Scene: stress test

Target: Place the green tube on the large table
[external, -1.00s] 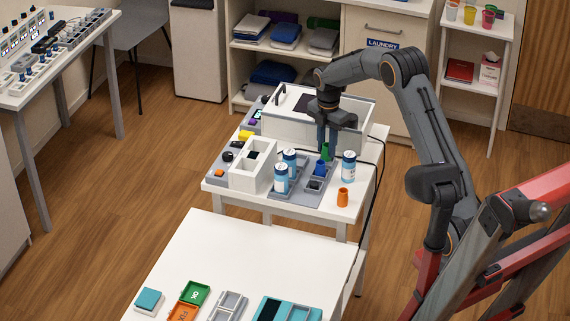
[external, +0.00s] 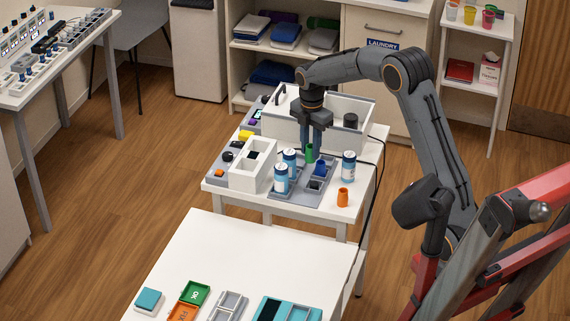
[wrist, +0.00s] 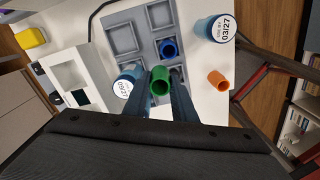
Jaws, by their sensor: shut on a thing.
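The green tube (external: 310,153) is held upright between the fingers of my gripper (external: 312,148). The wrist view shows its open round top (wrist: 160,84) between the two fingers (wrist: 161,92). It is over the back part of the grey compartment tray (external: 283,194) on the small table; I cannot tell how high its bottom is above the tray. The large white table (external: 245,245) stands in front, nearer the camera, with its far part bare.
A blue tube (external: 320,169) stands in the tray, with two blue-and-white bottles (external: 281,178) at its left. Another bottle (external: 348,166) and an orange tube (external: 343,197) stand at the right. A white bin (external: 375,135) is behind. Small trays (external: 194,293) lie at the large table's front.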

